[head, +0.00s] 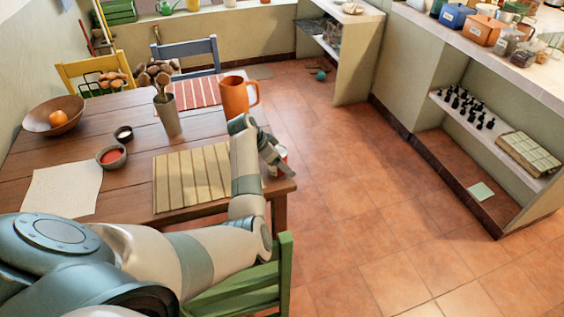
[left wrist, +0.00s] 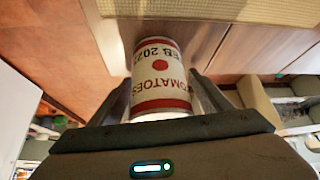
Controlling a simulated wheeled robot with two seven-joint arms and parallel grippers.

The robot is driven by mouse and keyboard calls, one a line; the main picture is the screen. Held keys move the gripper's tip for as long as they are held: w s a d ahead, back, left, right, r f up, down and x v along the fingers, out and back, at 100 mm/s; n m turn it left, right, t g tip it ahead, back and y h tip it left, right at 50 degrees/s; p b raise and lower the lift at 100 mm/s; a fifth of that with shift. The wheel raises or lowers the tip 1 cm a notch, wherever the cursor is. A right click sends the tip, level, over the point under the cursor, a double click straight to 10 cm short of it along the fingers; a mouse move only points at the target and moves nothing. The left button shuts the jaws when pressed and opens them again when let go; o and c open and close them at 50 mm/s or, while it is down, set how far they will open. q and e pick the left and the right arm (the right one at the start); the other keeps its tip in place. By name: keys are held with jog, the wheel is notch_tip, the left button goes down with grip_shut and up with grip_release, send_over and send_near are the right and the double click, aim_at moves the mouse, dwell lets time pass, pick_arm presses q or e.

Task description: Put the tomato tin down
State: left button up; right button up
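The tomato tin (left wrist: 160,80) is white with red bands and lettering, and it appears upside down in the left wrist view. My left gripper (left wrist: 162,84) has one finger on each side of the tin and is shut on it. In the head view the tin (head: 282,153) shows only in part behind my left gripper (head: 274,158), at the right end of the wooden table (head: 135,185). The tin looks upright, close to the tabletop; I cannot tell whether its base touches the wood. My right gripper is not in view.
A slatted placemat (head: 193,178) lies left of the tin. An orange mug (head: 235,97), a pot of utensils (head: 167,115) and a red-filled bowl (head: 111,156) stand farther back. A green chair (head: 284,270) stands by the near edge. Open tiled floor (head: 350,190) lies right of the table.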

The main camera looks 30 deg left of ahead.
pick_arm(q)
jog(key=shift+r, duration=0.15)
jog(key=b+v, duration=0.1)
jog(key=v, duration=0.6)
jog(key=shift+s+a+r, duration=0.1)
jog(key=shift+a+r, duration=0.1)
jog(key=shift+r, duration=0.1)
jog(key=v, duration=0.4)
jog(key=shift+r, duration=0.2)
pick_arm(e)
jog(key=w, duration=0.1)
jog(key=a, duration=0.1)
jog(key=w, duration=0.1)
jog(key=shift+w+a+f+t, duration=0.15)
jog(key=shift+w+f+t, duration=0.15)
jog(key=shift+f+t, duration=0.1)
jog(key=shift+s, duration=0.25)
pick_arm(q)
jog(key=shift+d, duration=0.1)
